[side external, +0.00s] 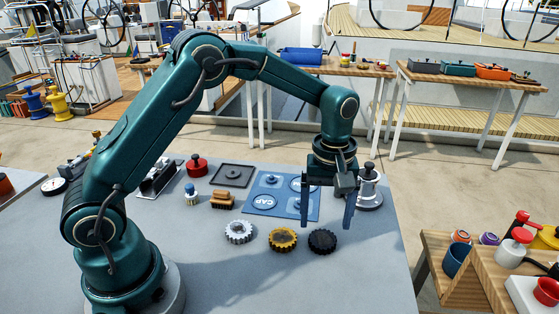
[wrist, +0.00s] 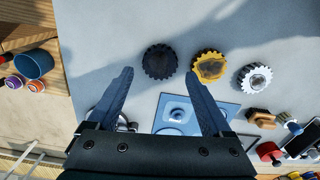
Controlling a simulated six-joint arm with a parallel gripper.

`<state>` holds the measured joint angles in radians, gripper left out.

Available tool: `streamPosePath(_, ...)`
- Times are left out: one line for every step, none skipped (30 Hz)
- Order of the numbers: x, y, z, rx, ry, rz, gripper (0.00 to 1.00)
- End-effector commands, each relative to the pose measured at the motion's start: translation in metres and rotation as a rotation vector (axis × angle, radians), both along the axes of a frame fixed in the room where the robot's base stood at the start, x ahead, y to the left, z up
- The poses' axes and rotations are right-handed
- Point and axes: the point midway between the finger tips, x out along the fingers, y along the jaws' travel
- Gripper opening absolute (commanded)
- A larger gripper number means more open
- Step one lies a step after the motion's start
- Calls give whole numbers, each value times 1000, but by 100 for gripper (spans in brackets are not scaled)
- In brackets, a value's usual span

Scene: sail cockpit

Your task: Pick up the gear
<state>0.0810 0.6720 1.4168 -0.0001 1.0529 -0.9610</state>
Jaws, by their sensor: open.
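Three gears lie apart in a row on the grey table. The white gear (side external: 238,232) is on the left, the yellow gear (side external: 283,240) in the middle and the black gear (side external: 322,242) on the right. My open, empty gripper (side external: 327,222) points down above the table near the black gear. In the wrist view, the black gear (wrist: 160,62) shows between and slightly beyond the fingertips (wrist: 159,76). The yellow gear (wrist: 209,66) is just right of the right fingertip, and the white gear (wrist: 254,78) is farther right.
A blue mat (side external: 258,210) with round pieces lies behind the gears, partly under my gripper. A silver piece (side external: 369,190) stands behind right. A brush (side external: 222,200), a blue-topped knob (side external: 192,194) and a red knob (side external: 197,165) stand left. The table front is clear.

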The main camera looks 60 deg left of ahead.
Motion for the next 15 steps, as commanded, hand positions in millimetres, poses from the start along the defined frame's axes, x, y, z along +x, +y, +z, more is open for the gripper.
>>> streamPosePath(-1, 0, -6, 0, 5, -1, 84)
streamPosePath(-1, 0, -10, 0, 5, -2, 84)
streamPosePath(-1, 0, -15, 0, 6, -2, 84)
streamPosePath(-1, 0, -19, 0, 5, -2, 84)
streamPosePath(-2, 0, -23, 0, 5, -2, 84)
streamPosePath(-2, 0, -28, 0, 5, -2, 84)
streamPosePath(-1, 0, -32, 0, 5, -2, 84)
streamPosePath(-1, 0, -35, 0, 4, -2, 84)
streamPosePath(-1, 0, -38, 0, 3, -2, 84)
streamPosePath(-1, 0, -41, 0, 3, -2, 84)
streamPosePath(-1, 0, -43, -1, 2, -2, 84)
streamPosePath(-1, 0, -44, 0, 1, -2, 84)
streamPosePath(-1, 0, -45, -1, 1, -2, 84)
streamPosePath(-1, 0, -46, 0, 0, -2, 84)
streamPosePath(-1, 0, -46, -1, -1, -2, 84)
